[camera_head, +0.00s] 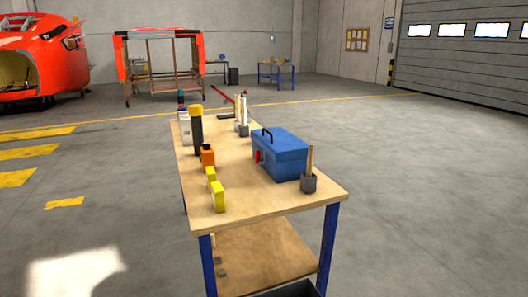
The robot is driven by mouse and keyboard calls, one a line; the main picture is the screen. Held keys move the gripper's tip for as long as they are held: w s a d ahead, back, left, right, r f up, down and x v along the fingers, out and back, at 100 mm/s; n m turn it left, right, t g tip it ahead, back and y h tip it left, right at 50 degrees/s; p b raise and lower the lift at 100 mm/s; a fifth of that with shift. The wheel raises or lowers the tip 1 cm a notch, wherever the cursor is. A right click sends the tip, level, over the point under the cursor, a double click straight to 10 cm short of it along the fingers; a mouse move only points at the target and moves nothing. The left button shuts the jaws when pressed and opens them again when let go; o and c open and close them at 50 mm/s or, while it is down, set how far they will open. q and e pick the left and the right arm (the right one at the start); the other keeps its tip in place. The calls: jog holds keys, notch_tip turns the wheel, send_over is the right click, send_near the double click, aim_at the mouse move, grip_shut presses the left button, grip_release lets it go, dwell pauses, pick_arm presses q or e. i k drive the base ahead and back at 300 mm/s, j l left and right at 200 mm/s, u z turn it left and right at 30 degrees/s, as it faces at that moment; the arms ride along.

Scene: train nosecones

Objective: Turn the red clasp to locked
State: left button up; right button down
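A blue toolbox (284,157) with a black handle on its lid stands on the wooden tabletop (245,199) of a workbench. A small red clasp (258,156) shows on the left end of the toolbox. It is too small for me to tell whether it is turned to locked. The toolbox lid looks closed. Neither of my grippers is in the head view.
On the bench stand yellow blocks (218,197), an orange item (207,156), a dark cylinder with a yellow top (196,126) and a grey cup (309,184) holding a wooden stick. Open grey floor (430,190) surrounds the bench. A red train nosecone (55,52) stands far left.

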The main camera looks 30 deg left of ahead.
aim_at(257, 156)
jog(key=j+z, duration=0.25)
jog(key=j, duration=0.55)
jog(key=j+z, duration=0.25)
jog(key=j, duration=0.5)
jog(key=k+j, duration=0.1)
jog(key=j, duration=0.4)
jog(key=k+j, duration=0.1)
jog(key=j, duration=0.45)
jog(key=j+z, duration=0.1)
jog(key=j, duration=0.4)
jog(key=k, duration=0.05)
